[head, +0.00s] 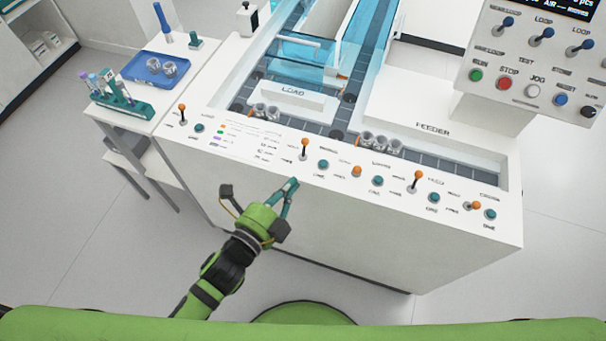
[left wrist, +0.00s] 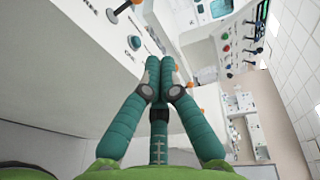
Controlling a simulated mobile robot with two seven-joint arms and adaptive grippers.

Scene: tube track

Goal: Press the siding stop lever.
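Several orange-knobbed levers stand on the white front panel (head: 330,225): one at the far left (head: 182,108), one left of the middle (head: 304,146), one right of the middle (head: 417,179) and a low-tilted one near the right end (head: 474,205). Their labels are too small to read, so I cannot tell which is the siding stop. My left gripper (head: 292,184) is in front of the panel, just below the left-of-middle lever. Its teal fingers are together and empty; they also show in the left wrist view (left wrist: 161,66). My right gripper is in neither view.
Teal buttons (head: 323,165) sit between the levers. Behind them are the blue-walled track, the LOAD block (head: 290,92) and small metal cups (head: 380,143). A control box (head: 535,75) stands at the upper right. A side table with a blue tray (head: 150,72) and tube rack (head: 125,103) is left.

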